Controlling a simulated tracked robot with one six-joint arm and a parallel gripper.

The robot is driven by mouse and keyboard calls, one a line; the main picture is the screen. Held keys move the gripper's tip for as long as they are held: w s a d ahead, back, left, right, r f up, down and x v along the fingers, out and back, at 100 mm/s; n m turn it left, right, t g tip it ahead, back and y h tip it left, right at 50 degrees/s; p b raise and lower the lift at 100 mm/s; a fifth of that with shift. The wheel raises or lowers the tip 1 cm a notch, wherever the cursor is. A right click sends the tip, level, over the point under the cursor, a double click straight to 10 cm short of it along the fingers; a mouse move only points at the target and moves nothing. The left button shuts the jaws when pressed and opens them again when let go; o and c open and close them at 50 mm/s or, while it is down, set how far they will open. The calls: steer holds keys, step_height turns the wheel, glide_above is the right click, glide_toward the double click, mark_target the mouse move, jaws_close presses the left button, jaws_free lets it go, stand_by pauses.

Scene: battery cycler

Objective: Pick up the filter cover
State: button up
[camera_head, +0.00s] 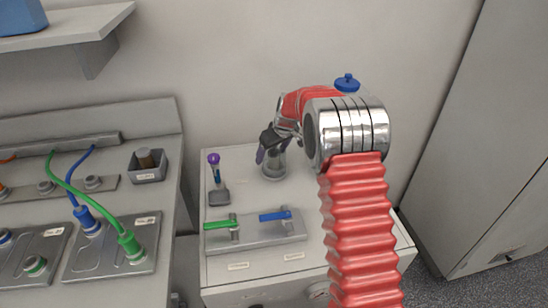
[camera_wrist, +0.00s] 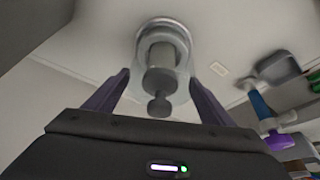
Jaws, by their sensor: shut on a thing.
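The filter cover looks like a clear, round cup around a grey core with a dark knob; it shows in the wrist view (camera_wrist: 183,68) between my two fingers. In the head view the cover (camera_head: 273,172) stands upright at the back of the white cabinet top. My gripper (camera_head: 271,157) is above it, pointing down, with its purple fingers around its upper part. In the wrist view my gripper (camera_wrist: 159,80) has one finger on each side of the cover, shut on it. My wrist hides part of the cover's top in the head view.
A purple-topped tool (camera_head: 214,170) stands in a small grey holder left of the cover. A grey rack (camera_head: 262,233) with a green and a blue handle lies in front. A bench (camera_head: 110,205) with cabled connectors is at left. A blue knobbed object (camera_head: 347,83) shows behind my arm.

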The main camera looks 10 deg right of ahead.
steer(key=shift+r, duration=0.1)
step_height(320, 180, up, 10)
steer(key=shift+f, duration=0.1)
stand_by(0.5)
stand_by(0.4)
steer(key=shift+r, duration=0.7)
steer(key=shift+f, duration=0.2)
steer(key=shift+f, duration=5.15)
steer(key=shift+f, duration=0.2)
steer(key=o, duration=1.2)
